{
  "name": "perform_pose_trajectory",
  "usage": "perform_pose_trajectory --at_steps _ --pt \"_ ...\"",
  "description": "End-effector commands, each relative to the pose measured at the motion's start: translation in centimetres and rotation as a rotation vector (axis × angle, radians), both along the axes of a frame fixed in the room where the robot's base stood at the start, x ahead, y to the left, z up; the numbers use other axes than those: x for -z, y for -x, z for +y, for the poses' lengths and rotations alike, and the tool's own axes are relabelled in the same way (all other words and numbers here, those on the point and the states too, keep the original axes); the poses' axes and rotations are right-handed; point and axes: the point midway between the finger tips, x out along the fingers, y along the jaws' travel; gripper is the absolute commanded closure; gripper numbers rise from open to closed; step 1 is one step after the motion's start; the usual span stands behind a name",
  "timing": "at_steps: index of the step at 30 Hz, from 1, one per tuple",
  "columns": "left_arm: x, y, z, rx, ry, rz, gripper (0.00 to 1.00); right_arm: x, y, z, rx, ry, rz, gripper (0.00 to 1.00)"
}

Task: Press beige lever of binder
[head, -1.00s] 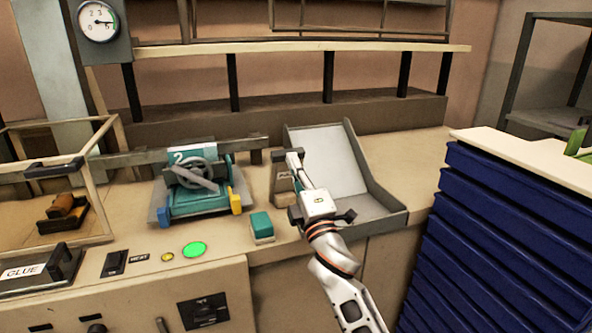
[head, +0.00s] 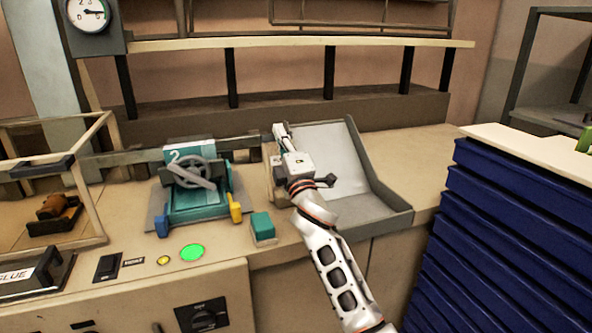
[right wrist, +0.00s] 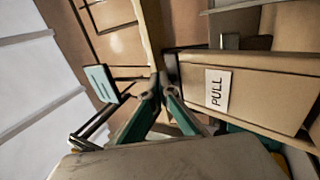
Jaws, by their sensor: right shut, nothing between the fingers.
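A beige block (right wrist: 262,92) with a white PULL label (right wrist: 217,90) fills the right of the right wrist view; it looks like the beige lever. In the head view the beige part (head: 273,185) stands between the teal machine marked 2 (head: 197,185) and the grey tray, partly hidden by my right gripper (head: 281,129). That gripper is shut and empty, its tips above and beyond the beige part. In the wrist view its teal fingers (right wrist: 160,80) meet near the block's left end; I cannot tell whether they touch it. My left gripper is not in view.
A grey tray (head: 385,215) stands just right of the gripper. A teal-and-white block (head: 263,228) and a green button (head: 192,252) are at the bench front. A shelf (head: 300,44) runs above the back. Blue stacked drawers (head: 490,240) stand at the right.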

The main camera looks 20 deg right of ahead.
Motion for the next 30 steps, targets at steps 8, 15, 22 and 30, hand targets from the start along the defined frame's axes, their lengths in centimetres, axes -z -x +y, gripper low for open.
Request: perform_pose_trajectory --at_steps 8,15,22,30 --pt "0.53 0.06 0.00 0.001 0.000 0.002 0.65 0.28 -0.57 0.01 0.000 0.000 0.001 1.00" --pt "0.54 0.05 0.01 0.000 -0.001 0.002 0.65 0.25 -0.64 0.01 0.000 0.000 0.000 1.00" --pt "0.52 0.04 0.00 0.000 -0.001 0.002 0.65 0.25 -0.62 0.02 0.000 0.000 0.000 1.00" --pt "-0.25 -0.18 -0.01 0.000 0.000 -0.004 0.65 -0.27 -0.65 -0.33 -0.001 0.000 0.000 1.00"
